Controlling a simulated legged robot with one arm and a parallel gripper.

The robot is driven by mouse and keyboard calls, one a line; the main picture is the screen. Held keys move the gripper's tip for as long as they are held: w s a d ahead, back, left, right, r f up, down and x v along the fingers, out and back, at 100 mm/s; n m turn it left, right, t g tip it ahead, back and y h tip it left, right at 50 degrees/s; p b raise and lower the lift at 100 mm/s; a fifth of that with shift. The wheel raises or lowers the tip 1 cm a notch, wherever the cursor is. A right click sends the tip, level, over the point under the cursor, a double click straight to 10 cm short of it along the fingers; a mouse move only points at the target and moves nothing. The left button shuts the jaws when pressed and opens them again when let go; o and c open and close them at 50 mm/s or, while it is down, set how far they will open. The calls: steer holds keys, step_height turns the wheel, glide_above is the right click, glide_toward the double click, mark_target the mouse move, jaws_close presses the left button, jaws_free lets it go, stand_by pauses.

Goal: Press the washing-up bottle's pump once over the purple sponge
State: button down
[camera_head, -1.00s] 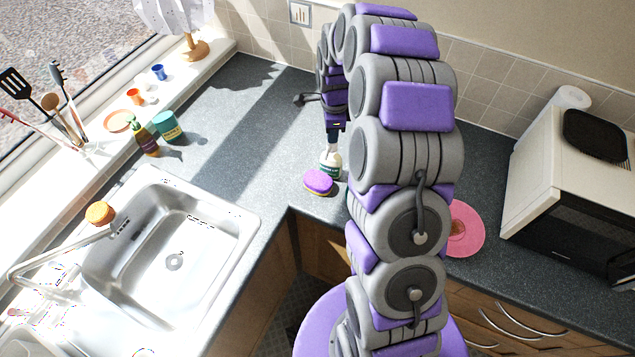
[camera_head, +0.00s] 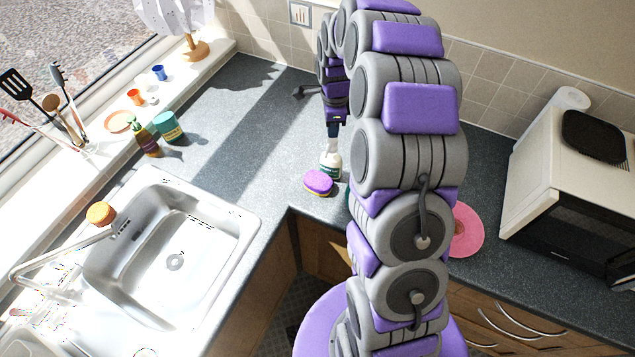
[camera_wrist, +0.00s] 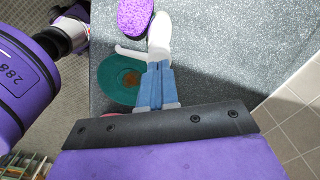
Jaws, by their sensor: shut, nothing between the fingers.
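The washing-up bottle (camera_head: 330,164), white with a green label, stands upright on the worktop. In the wrist view its white top (camera_wrist: 160,33) shows just beyond my fingertips, with a thin white spout (camera_wrist: 129,53) pointing left. The purple sponge (camera_head: 318,181), with a yellowish underside, lies beside the bottle, to its left and nearer the front. It also shows at the top of the wrist view (camera_wrist: 135,14). My gripper (camera_head: 333,131) is above the bottle, its blue fingers (camera_wrist: 158,64) shut and empty. I cannot tell whether the fingertips touch the pump.
A green dish (camera_wrist: 120,78) with a brown centre lies near the bottle, mostly hidden by my arm in the head view. A pink plate (camera_head: 466,231) and a microwave (camera_head: 570,180) are to the right. The sink (camera_head: 170,250) is at the left.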

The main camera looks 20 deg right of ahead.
stand_by(0.3)
step_height(320, 180, up, 6)
steer(key=p, duration=0.1)
stand_by(0.6)
stand_by(0.4)
steer(key=s+a+n+b, duration=0.3)
steer(key=s+n, duration=0.4)
steer(key=s, duration=0.5)
steer(key=s+a+n+g+b, duration=0.1)
steer(key=s+a+n+b, duration=0.2)
steer(key=s+n, duration=0.4)
steer(key=s+a+n+b, duration=0.3)
steer(key=s+a+n, duration=0.2)
steer(key=s, duration=1.4)
steer(key=shift+f+n+g, duration=0.3)
steer(key=shift+n+g, duration=0.1)
steer(key=shift+n, duration=0.6)
